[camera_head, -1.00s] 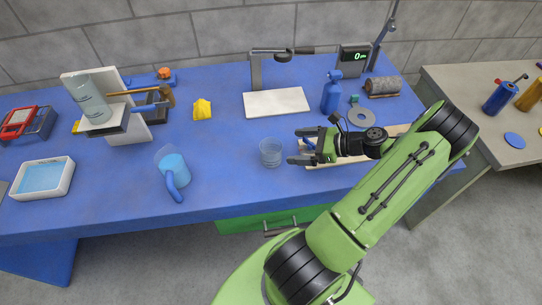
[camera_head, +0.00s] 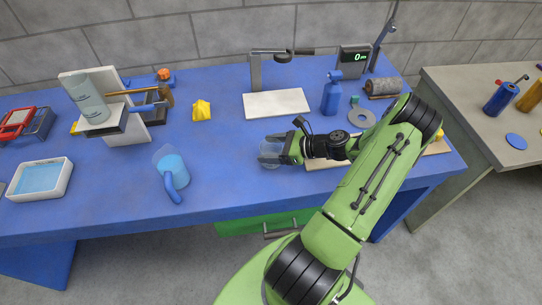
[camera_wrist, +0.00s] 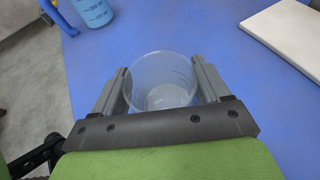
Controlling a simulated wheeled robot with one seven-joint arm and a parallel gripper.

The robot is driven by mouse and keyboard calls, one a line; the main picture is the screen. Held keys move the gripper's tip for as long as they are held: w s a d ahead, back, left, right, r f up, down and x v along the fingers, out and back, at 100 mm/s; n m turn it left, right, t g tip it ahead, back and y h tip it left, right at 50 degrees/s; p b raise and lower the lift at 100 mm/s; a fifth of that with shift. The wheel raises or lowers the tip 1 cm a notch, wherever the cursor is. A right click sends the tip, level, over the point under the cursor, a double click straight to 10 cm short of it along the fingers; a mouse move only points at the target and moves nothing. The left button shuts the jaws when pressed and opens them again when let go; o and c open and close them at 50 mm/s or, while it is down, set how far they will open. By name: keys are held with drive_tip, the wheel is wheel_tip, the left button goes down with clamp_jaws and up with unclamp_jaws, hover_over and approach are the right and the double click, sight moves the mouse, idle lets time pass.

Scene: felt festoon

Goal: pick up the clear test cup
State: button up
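The clear test cup (camera_head: 267,150) stands upright on the blue bench, near the front edge. In the wrist view the cup (camera_wrist: 160,84) is between the two grey fingers, and I look down into it through its round rim. My gripper (camera_head: 274,149) reaches in from the right, with one finger on the far side of the cup and one on the near side. The fingers are spread wide; whether they touch the cup wall is hard to tell. The fingers hide part of the cup's sides.
A blue-handled jug (camera_head: 173,169) with blue liquid stands left of the cup. A white board (camera_head: 276,103) lies behind it under a stand. A blue bottle (camera_head: 331,95) and a grey ring (camera_head: 362,118) are behind my arm. The bench between jug and cup is clear.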

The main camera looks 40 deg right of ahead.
drive_tip(key=c, duration=0.4)
